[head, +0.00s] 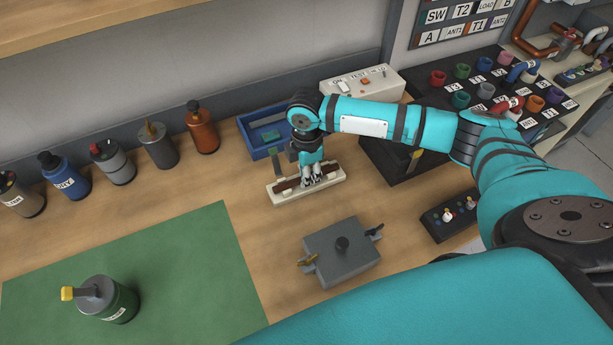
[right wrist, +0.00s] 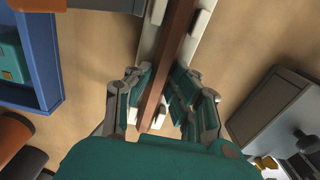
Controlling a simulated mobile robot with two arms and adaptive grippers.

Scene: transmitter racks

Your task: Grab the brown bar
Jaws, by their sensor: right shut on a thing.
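The brown bar (head: 287,186) lies lengthwise along a white holder (head: 279,199) on the wooden bench. My right gripper (head: 318,180) reaches down over the bar from above, near its right half. In the right wrist view the bar (right wrist: 178,40) runs between the two fingers, which are shut on it. White parts of the holder (right wrist: 204,22) show beside and under the bar. The gripper hides part of the bar in the head view. My left gripper is not in view.
A blue tray (head: 257,155) stands just behind the holder. A grey box with a knob (head: 343,255) stands in front of it. A black box (head: 385,172) is at right. Several bottle-like canisters (head: 157,146) line the back left; a green mat (head: 170,265) covers the front left.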

